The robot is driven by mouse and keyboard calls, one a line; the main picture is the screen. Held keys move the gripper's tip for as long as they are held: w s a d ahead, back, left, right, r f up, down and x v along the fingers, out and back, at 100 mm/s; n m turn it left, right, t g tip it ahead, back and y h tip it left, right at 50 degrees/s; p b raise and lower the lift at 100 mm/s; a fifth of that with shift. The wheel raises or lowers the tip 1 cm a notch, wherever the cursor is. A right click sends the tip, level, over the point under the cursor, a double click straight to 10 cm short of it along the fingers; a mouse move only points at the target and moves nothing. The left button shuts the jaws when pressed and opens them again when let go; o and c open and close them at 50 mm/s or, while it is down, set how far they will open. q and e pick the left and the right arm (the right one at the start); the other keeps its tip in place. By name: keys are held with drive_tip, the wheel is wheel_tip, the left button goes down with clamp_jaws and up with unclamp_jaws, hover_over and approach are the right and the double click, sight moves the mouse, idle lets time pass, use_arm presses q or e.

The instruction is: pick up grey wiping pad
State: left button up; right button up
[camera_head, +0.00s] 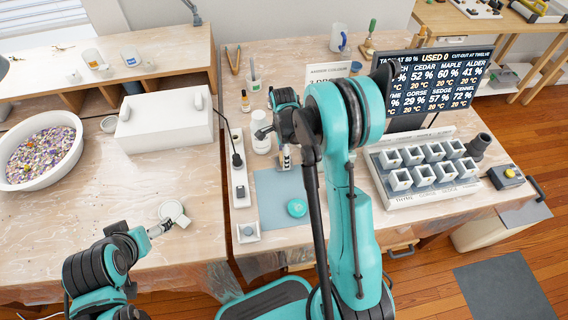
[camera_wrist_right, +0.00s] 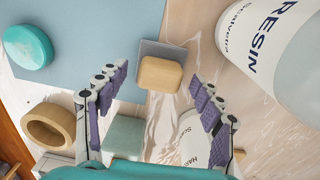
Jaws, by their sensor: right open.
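The grey wiping pad (camera_wrist_right: 150,48) shows in the right wrist view as a flat grey piece under a tan block (camera_wrist_right: 160,73). It lies at the edge of a blue-grey mat (camera_wrist_right: 90,25). My right gripper (camera_wrist_right: 158,100) is open, its purple-padded fingers on either side of and just short of the pad, touching nothing that I can see. In the head view the right gripper (camera_head: 284,160) is over the mat's far end, and my arm covers part of that area. My left gripper (camera_head: 160,229) is at the left bench, beside a small white round item (camera_head: 172,211); its jaws are too small to read.
A resin bottle (camera_wrist_right: 285,50) stands close right of the pad in the wrist view, with a hardener container (camera_wrist_right: 195,140) lower down. A teal puck (camera_head: 297,208) sits on the mat. A tray of white cups (camera_head: 425,170) and a display (camera_head: 428,82) stand to the right.

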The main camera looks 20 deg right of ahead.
drive_tip(key=shift+f, duration=0.7)
drive_tip(key=shift+r, duration=0.1)
drive_tip(key=shift+c, duration=1)
drive_tip(key=c, duration=1.2)
drive_tip(key=shift+o, duration=0.2)
wheel_tip(320, 180, up, 10)
drive_tip(key=p, duration=0.3)
drive_tip(key=shift+p, duration=0.4)
